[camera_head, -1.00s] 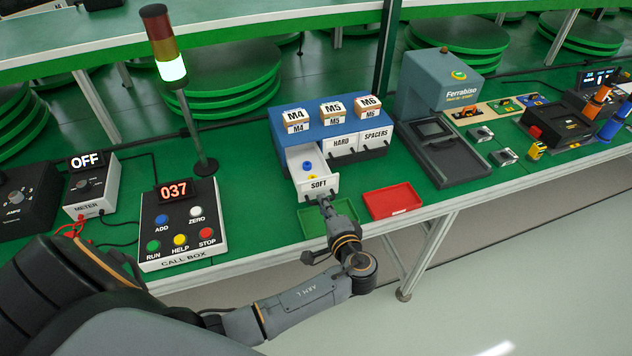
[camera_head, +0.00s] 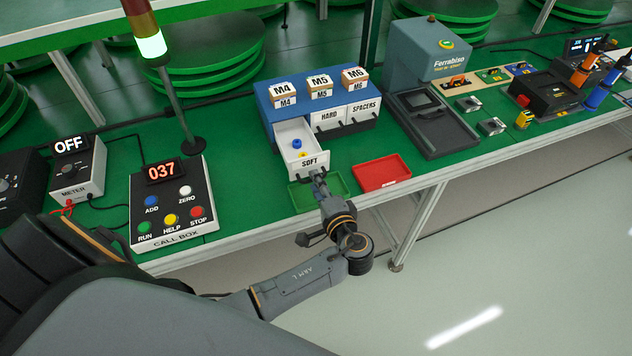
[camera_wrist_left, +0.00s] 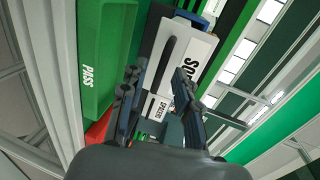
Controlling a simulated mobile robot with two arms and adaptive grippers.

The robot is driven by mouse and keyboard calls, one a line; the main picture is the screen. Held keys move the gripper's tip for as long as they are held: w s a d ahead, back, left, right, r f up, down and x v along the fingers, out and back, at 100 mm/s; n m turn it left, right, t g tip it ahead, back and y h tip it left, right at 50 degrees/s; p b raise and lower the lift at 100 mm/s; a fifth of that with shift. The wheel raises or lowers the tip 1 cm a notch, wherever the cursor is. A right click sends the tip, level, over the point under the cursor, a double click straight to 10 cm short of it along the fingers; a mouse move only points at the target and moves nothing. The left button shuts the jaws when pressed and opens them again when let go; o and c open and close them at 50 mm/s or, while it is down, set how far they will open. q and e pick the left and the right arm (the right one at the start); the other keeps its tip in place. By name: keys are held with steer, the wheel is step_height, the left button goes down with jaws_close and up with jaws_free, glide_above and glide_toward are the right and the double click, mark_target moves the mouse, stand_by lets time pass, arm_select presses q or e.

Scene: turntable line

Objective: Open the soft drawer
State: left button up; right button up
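The white soft drawer (camera_head: 309,165), labelled SOFT, stands pulled out of the blue-topped cabinet (camera_head: 264,102). A blue piece (camera_head: 297,142) and a yellow piece lie inside it. My left gripper (camera_head: 317,177) is at the drawer's front, by its dark handle. In the left wrist view the drawer front (camera_wrist_left: 195,62) faces the gripper (camera_wrist_left: 157,77). The two fingers stand apart, with the dark handle (camera_wrist_left: 163,60) ahead between them. No finger visibly presses on it. My right gripper is not in view.
A green tray (camera_head: 340,184) lies below the drawer, partly behind my left gripper, and a red tray (camera_head: 380,172) lies to its right. The HARD and SPACERS drawers (camera_head: 362,112) are shut. The call box (camera_head: 172,205) stands at left, near the table edge.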

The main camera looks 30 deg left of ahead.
arm_select(q)
steer(key=v, duration=1.1)
steer(key=shift+w, duration=0.1)
steer(key=s+a+f+m+g+h, duration=0.1)
steer(key=s+f+g+h, duration=0.2)
steer(key=f, duration=1.1)
steer(key=s+f+m+g+h, duration=0.25)
steer(key=s+f, duration=0.25)
steer(key=f, duration=1)
steer(key=s+a+f+n+g+h, duration=0.1)
steer(key=s+f+n+h, duration=0.1)
steer(key=s+f, duration=0.3)
steer(key=s+a+f+n+g+h, duration=0.1)
steer(key=s+f+n, duration=0.3)
steer(key=s, duration=0.9)
steer(key=s+a+f+n+g+h, duration=0.1)
steer(key=s+a+f+n+h, duration=0.2)
steer(key=s+f, duration=0.5)
steer(key=shift+s+a+g, duration=0.25)
steer(key=shift+s+g, duration=0.1)
steer(key=shift+s, duration=0.55)
